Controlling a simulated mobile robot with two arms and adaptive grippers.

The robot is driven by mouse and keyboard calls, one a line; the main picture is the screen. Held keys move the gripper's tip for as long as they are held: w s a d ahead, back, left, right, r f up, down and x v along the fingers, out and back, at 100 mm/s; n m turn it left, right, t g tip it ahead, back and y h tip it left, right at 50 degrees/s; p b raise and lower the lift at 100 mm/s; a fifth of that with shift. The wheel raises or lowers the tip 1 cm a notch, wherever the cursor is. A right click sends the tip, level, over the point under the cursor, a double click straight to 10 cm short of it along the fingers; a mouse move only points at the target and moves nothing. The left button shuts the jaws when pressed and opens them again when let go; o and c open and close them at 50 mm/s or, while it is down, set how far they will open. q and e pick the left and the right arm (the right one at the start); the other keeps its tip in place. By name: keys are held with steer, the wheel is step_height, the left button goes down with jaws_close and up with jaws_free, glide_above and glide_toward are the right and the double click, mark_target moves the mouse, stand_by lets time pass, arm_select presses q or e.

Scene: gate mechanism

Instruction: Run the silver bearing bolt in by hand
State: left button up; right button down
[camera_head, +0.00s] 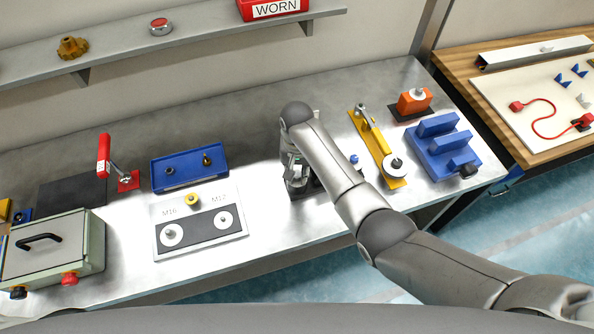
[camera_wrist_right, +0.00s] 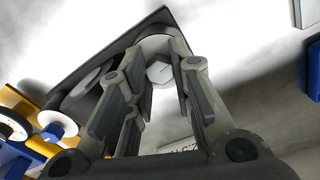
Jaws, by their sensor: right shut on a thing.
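The silver bearing bolt (camera_wrist_right: 160,72) shows its hex head between the fingers of my right gripper (camera_wrist_right: 161,54) in the right wrist view. The gripper is shut on it. The bolt stands over a round seat on a dark plate (camera_wrist_right: 128,43); how deep it sits is hidden. In the head view my right gripper (camera_head: 297,183) points down at the bench, over the dark plate (camera_head: 313,187). My own arm and gripper hide the bolt there. My left gripper is not in view.
Left of the gripper are a blue tray (camera_head: 158,176) with small parts and a white M16/M12 board (camera_head: 201,241). To the right stand a yellow bar (camera_head: 374,142) with a white disc (camera_head: 394,166), an orange block (camera_head: 414,103) and a blue stepped block (camera_head: 431,158).

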steer(key=c, duration=1.5)
jaws_free()
steer(key=shift+r, duration=1.75)
steer(key=n, duration=0.5)
steer(key=shift+n, duration=0.4)
steer(key=n, duration=0.6)
steer(key=shift+f+b, duration=0.85)
steer(key=shift+f, duration=0.95)
